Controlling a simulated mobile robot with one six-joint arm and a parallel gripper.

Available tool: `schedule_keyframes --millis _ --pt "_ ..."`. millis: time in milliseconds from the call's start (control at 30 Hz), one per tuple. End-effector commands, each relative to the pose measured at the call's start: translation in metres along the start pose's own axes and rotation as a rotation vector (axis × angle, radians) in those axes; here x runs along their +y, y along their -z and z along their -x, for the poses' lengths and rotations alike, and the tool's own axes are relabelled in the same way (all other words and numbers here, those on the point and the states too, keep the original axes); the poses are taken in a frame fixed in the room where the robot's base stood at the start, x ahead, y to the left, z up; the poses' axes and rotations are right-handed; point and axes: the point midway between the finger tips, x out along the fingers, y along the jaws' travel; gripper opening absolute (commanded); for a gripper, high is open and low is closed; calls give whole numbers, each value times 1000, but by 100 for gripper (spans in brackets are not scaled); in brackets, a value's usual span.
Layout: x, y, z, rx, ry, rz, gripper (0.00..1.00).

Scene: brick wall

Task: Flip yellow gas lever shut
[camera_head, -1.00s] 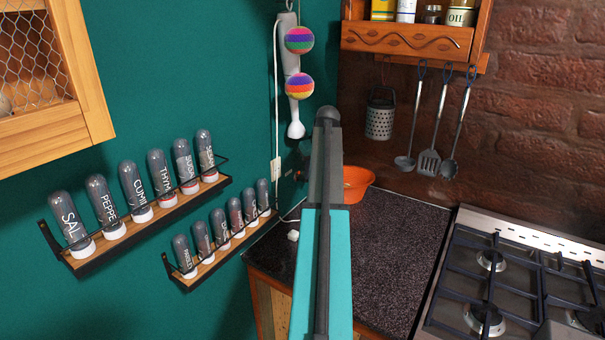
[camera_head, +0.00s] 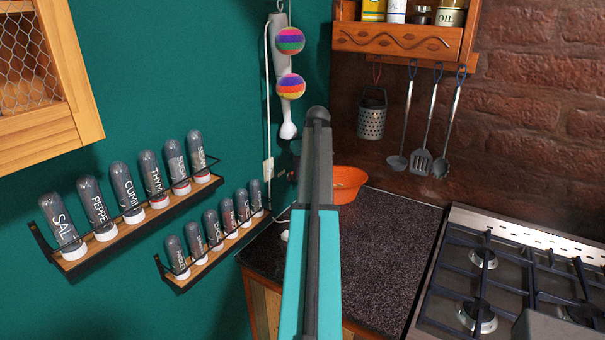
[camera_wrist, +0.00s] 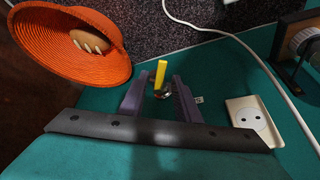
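The yellow gas lever (camera_wrist: 160,74) shows in the wrist view, upright in the picture, with a shiny metal fitting at its lower end. My gripper (camera_wrist: 160,88) has its two purple fingers apart, one on each side of the lever and fitting in the picture. A gap shows on both sides, and I see no contact. How deep the lever sits between the fingers is hard to tell. In the head view my own arm hides the gripper and the lever.
An orange bowl (camera_wrist: 75,40) is close to the gripper; it also shows on the dark counter in the head view (camera_head: 347,184). A white socket (camera_wrist: 252,118) and cable are nearby. Spice racks (camera_head: 140,225) line the teal wall; a stove (camera_head: 520,290) stands right.

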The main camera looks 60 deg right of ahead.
Motion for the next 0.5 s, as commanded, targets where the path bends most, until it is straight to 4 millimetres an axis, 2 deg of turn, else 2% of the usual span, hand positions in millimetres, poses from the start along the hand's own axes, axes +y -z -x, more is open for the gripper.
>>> schedule_keyframes --millis 267,500 --pt "1 0 5 0 -1 0 30" --pt "0 0 24 1 -2 0 30"
